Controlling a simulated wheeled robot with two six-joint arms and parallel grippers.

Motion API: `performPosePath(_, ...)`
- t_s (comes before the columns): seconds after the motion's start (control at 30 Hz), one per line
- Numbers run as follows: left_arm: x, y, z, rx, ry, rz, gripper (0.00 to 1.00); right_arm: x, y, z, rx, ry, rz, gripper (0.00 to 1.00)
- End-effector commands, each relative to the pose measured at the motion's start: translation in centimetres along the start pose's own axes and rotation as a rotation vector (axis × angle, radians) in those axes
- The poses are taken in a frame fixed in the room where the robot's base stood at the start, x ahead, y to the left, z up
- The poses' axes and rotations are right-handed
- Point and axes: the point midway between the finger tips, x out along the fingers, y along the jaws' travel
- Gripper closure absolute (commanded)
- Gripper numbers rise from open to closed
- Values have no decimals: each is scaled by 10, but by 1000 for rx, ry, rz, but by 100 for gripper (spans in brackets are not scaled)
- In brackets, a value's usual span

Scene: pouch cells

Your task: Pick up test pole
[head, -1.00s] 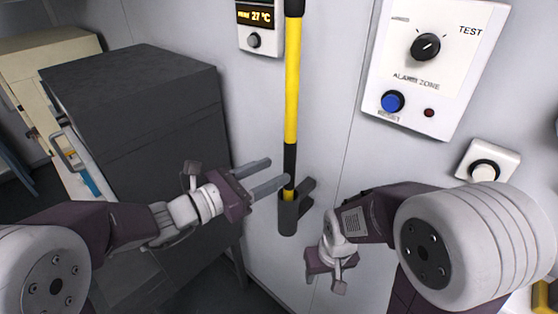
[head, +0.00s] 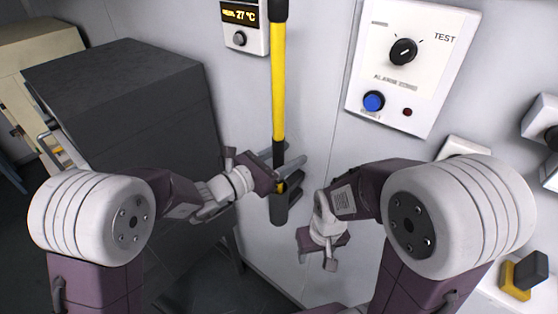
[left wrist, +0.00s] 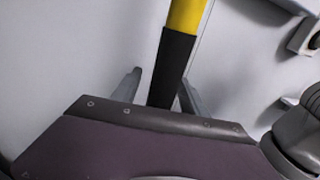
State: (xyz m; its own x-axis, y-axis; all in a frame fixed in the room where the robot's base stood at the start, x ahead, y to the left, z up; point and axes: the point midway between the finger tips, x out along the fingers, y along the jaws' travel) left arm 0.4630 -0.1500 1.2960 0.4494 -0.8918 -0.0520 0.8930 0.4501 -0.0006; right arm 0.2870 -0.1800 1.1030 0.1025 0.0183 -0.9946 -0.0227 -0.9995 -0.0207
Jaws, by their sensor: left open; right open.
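The test pole (head: 278,80) is yellow with black bands and stands upright against the wall, its lower end in a dark holder (head: 279,211). My left gripper (head: 285,163) is open at the pole's lower black band, just above the holder. In the left wrist view the pole (left wrist: 172,68) passes between the two open fingers (left wrist: 160,92), with space visible on its left side. Whether a finger touches it on the right I cannot tell. My right gripper (head: 322,250) hangs low to the right of the holder, pointing down, empty.
A dark grey cabinet (head: 120,110) stands at the left. A white test panel (head: 412,65) with a knob and blue button is on the wall at right. A temperature display (head: 244,25) is beside the pole's top. A yellow and black object (head: 522,272) lies at lower right.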

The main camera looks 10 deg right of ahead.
Motion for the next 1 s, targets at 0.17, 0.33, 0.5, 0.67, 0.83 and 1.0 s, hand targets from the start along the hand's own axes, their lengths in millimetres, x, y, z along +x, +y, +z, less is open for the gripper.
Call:
performPosePath(0.17, 0, 0, 0, 0, 0, 0, 82, 0, 0, 0, 0, 0, 0, 48)
performPosePath(0.33, 0, 0, 0, 0, -1, 0, 100, 0, 0, 0, 0, 0, 0, 48)
performPosePath(0.5, 0, 0, 1, 1, -2, 0, 100, 0, 0, 0, 0, 0, 0, 48)
performPosePath(0.67, -1, 0, 8, 4, -4, -2, 100, 1, 0, 0, 0, 0, 0, 48)
performPosePath(0.83, -2, 0, 40, 8, -8, -1, 100, 3, 0, 0, 0, 0, 0, 48)
performPosePath(1.0, -5, 0, 88, 8, -9, 0, 100, 3, 0, 0, 0, 0, 0, 48)
